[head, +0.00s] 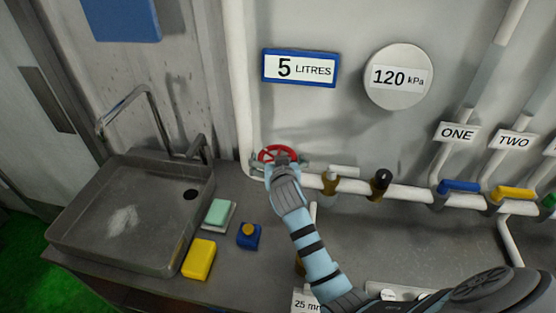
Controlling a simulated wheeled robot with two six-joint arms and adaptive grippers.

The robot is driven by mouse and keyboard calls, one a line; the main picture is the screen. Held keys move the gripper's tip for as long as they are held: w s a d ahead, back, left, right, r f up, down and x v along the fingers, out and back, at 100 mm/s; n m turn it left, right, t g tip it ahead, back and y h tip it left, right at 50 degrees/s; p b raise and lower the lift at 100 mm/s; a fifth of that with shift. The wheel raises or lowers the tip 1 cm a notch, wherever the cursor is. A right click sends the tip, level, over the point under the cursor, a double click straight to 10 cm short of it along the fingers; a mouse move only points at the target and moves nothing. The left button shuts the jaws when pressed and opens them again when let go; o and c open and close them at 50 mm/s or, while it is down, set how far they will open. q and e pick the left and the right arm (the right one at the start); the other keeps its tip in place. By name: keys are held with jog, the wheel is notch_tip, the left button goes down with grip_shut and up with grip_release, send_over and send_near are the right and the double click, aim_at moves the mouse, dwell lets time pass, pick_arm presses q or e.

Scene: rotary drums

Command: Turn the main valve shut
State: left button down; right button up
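The red handwheel valve (268,152) sits on the white pipe low on the back wall, left of centre. My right arm comes up from the lower right and reaches it. My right gripper (281,161) is at the near side of the wheel and overlaps its lower rim. Its fingers are too small and hidden to show whether they touch, grip or stand open. The top rim of the wheel is visible. My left gripper is not in view.
The pipe carries a brass valve (330,184), a black-topped valve (380,181), a blue lever (459,187) under ONE and a yellow lever (514,193) under TWO. A sink (75,235), yellow sponge (199,259), green soap (219,212) and blue button box (248,238) lie left of my arm.

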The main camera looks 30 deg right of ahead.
jog(key=v, duration=0.7)
jog(key=shift+s, duration=0.3)
